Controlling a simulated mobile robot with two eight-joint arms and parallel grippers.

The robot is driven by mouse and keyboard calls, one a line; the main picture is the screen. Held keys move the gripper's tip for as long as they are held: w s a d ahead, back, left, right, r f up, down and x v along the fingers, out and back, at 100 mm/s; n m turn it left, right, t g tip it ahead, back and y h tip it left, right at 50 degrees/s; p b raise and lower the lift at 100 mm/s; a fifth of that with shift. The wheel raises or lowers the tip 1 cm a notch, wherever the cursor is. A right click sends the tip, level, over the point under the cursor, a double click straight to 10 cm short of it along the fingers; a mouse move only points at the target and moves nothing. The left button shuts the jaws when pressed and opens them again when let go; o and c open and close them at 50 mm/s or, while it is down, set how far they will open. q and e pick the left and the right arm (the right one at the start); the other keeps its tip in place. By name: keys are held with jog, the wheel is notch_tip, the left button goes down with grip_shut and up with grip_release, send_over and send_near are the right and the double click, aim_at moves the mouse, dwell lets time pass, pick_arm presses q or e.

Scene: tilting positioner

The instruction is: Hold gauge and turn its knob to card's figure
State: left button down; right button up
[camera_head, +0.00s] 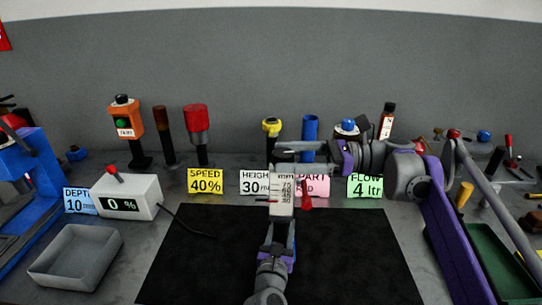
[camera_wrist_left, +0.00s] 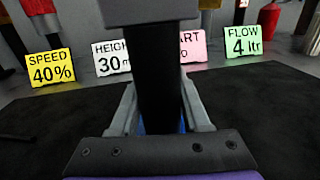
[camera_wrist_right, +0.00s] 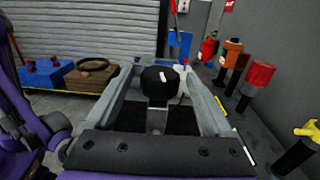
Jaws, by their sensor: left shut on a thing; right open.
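The gauge (camera_head: 281,196), a pale upright block with a printed scale and a thin red pointer, is held upright above the black mat. My left gripper (camera_head: 278,228) is shut on its lower part; in the left wrist view its dark stem (camera_wrist_left: 155,80) stands between the fingers. My right gripper (camera_head: 285,151) is open above the gauge, pointing left. In the right wrist view a black knob (camera_wrist_right: 160,80) with a white mark lies ahead between the open fingers; contact cannot be told. The white HEIGHT card (camera_head: 252,184) reads 30, and is partly hidden by the gauge.
Yellow SPEED 40% (camera_head: 206,181), pink (camera_head: 319,186), green FLOW 4 ltr (camera_head: 366,187) and blue DEPTH (camera_head: 79,201) cards stand along the back. A white box reading 0% (camera_head: 127,197) and a grey tray (camera_head: 75,257) are left.

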jog(key=d, duration=0.7)
jog(key=shift+d, duration=0.35)
jog(key=shift+w, duration=0.1)
pick_arm(q)
jog(key=shift+c, duration=1.5)
grip_release()
